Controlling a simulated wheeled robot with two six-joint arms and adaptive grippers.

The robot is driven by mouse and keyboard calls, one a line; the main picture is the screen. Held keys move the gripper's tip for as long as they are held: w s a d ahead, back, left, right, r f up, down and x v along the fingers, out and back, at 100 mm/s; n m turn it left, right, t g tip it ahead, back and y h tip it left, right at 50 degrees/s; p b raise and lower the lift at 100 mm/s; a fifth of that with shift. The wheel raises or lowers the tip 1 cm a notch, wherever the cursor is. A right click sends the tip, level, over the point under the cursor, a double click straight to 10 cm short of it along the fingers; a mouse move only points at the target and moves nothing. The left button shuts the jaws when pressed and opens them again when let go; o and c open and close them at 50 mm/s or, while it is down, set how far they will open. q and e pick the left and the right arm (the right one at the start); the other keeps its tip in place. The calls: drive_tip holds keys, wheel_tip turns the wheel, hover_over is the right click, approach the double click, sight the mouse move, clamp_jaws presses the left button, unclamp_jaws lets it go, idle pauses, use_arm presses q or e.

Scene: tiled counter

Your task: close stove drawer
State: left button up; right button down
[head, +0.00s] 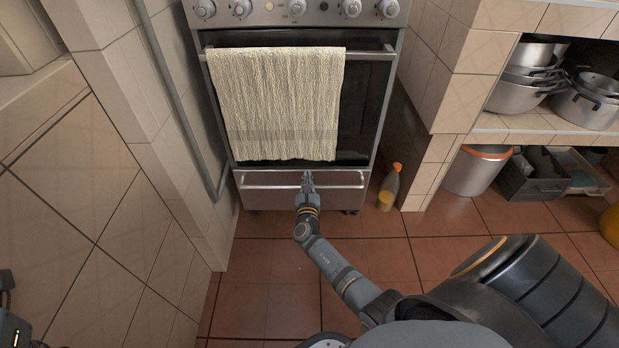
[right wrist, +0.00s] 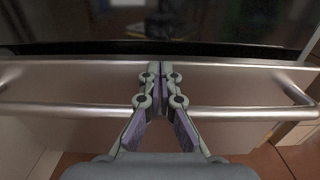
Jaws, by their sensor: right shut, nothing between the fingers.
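The stove drawer (head: 265,198) is the steel panel at the bottom of the stove, with a horizontal bar handle. In the right wrist view the drawer front (right wrist: 75,78) and its bar handle (right wrist: 240,113) span the picture. My right gripper (head: 307,176) is shut and empty, with its fingertips together at the middle of the drawer front. In the right wrist view the gripper (right wrist: 160,68) reaches over the handle, its tips near the drawer's upper edge. Contact cannot be told. The drawer looks nearly flush with the stove; any small gap is unclear.
A cream towel (head: 280,105) hangs on the oven door handle above the drawer. A bottle (head: 389,187) stands on the floor right of the stove. A tiled wall (head: 165,150) is close on the left. Shelves with pots (head: 520,95) are at right. Floor before the stove is clear.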

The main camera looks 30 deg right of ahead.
sight(308, 167)
drive_tip(key=shift+r+b+x, duration=0.15)
drive_tip(key=shift+b+x, duration=0.55)
drive_tip(key=shift+x, duration=0.55)
drive_tip(key=shift+r+b+x, duration=0.15)
drive_tip(key=shift+b+x, duration=0.5)
drive_tip(key=shift+x, duration=0.55)
